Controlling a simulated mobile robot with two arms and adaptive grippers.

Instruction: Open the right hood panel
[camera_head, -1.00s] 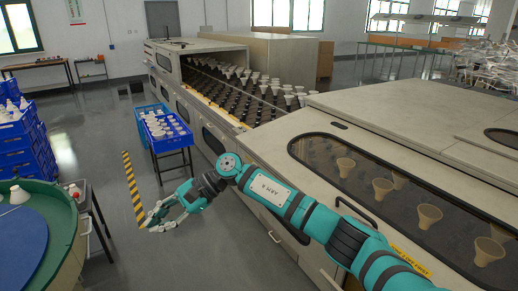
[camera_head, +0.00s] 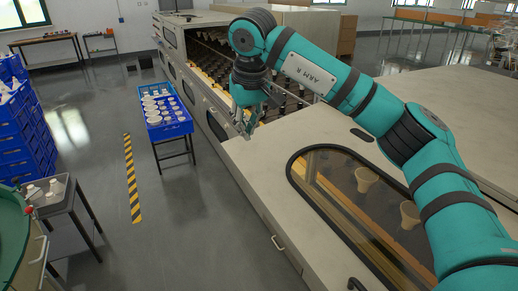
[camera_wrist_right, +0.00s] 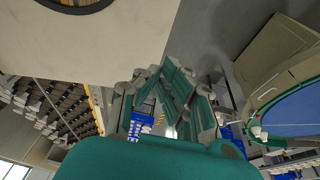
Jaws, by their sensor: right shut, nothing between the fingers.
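The right hood panel (camera_head: 270,150) is beige with a long dark window (camera_head: 345,215), and it lies closed over the near part of the long machine. Cone-shaped bulbs (camera_head: 366,179) show through the window. A black handle (camera_head: 356,284) sits at the panel's lower front. My right gripper (camera_head: 243,128) is shut and empty, pointing down by the panel's far left corner; I cannot tell whether it touches. In the right wrist view the teal fingers (camera_wrist_right: 172,100) are together beside the beige panel (camera_wrist_right: 110,40). My left gripper is not in view.
The machine's far section is open, with rows of dark sockets (camera_head: 215,60). A blue crate (camera_head: 165,110) of white items stands on a stand left of it. Blue crates (camera_head: 20,120) and a green round table (camera_head: 15,240) stand at left.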

